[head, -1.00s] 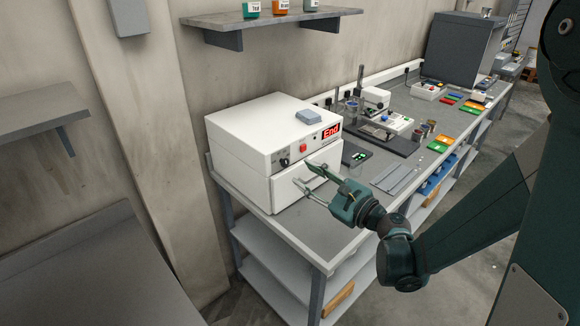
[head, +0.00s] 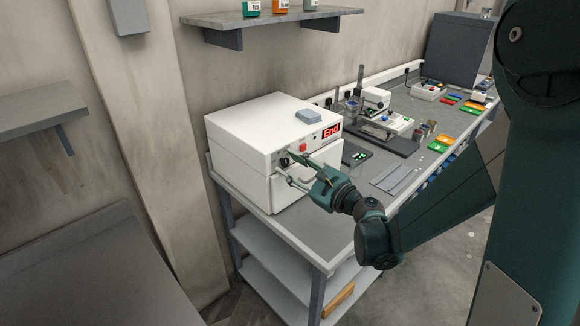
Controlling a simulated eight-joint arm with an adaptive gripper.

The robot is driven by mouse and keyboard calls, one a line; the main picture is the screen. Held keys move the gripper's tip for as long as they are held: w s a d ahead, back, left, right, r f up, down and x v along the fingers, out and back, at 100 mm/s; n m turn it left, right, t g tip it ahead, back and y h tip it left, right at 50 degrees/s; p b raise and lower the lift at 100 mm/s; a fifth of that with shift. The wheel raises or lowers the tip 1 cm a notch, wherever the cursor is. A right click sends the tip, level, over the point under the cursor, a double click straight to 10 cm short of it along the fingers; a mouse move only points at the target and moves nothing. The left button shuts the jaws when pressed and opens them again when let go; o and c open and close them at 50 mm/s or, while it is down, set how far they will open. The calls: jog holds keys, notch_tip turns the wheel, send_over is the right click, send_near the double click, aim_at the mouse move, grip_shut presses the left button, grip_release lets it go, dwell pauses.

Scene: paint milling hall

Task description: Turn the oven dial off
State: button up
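The white oven (head: 235,137) stands on the near end of the grey workbench. Its front carries a lit red display reading "End" (head: 331,131), a red button (head: 303,147) and a small black dial (head: 284,162) at the left of the panel. My gripper (head: 283,163) is in front of the panel with its two fingers spread apart. The fingertips are at the dial in the picture, one just above right and one below left. I cannot tell whether they touch it. The dial's pointer direction is too small to read.
A grey-blue block (head: 308,116) lies on the oven's top. The bench (head: 318,238) has bare room in front of the oven. A dark scale (head: 355,154), metal strips (head: 390,178) and coloured cards stand further along. A wall shelf (head: 270,19) hangs above.

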jog(key=shift+w, duration=0.1)
jog(key=shift+c, duration=0.5)
jog(key=c, duration=0.8)
jog(key=shift+o, duration=0.2)
jog(key=shift+n, duration=0.4)
jog(key=n+b, duration=0.1)
jog(key=n, duration=0.4)
jog(key=shift+a+f+b, duration=0.1)
jog(key=shift+b, duration=0.3)
jog(key=n+b, duration=0.1)
jog(key=n, duration=0.5)
